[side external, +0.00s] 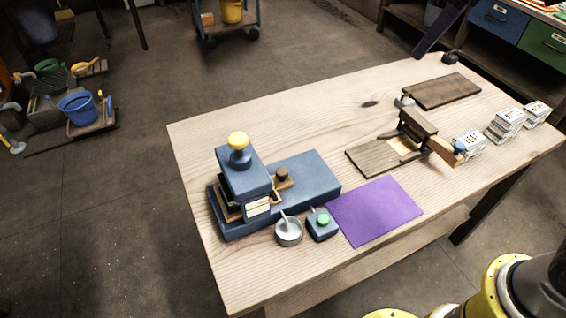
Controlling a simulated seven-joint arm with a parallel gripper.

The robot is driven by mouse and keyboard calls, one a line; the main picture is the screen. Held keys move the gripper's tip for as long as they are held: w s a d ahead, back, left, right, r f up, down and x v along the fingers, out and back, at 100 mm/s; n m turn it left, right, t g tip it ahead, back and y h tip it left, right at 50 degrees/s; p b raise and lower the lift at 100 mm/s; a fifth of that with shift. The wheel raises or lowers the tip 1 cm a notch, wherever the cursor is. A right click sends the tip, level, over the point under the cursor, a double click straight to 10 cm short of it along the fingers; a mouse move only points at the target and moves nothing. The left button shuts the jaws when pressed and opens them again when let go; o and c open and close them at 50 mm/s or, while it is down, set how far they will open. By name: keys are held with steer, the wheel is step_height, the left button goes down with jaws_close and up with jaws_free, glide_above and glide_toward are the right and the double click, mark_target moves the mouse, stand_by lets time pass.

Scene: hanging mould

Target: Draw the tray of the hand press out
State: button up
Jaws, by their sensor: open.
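The hand press (243,175) is a blue block with a yellow knob (238,140) on top, standing at the left end of a long blue base (315,172). The brown tray (284,184) sits in the press under the block. Its right end, with a dark brown knob (282,174), sticks out over the base. Brown edges also show at the block's lower left, and a pale label is on its front. The middle of the tray is hidden by the block. My gripper is not in view; only yellow and black parts of my arm show at the lower right.
A metal bowl (288,233) with a stick and a small blue box with a green button (323,219) stand in front of the base. A purple mat (376,210) lies to the right. A wooden device (390,155), dark board (441,91) and card stacks (470,146) are farther right.

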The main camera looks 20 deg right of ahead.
steer(key=w+a+f+n+g, duration=0.1)
steer(key=w+a+f, duration=0.1)
steer(key=w+a, duration=0.35)
steer(key=n+g, duration=0.3)
glide_above(283, 171)
step_height(283, 171, down, 18)
steer(key=shift+h, duration=0.4)
step_height(283, 171, down, 12)
steer(key=shift+a+f, duration=0.1)
steer(key=shift+f, duration=0.1)
steer(key=shift+c, duration=0.2)
jaws_close()
steer(key=shift+r, duration=0.1)
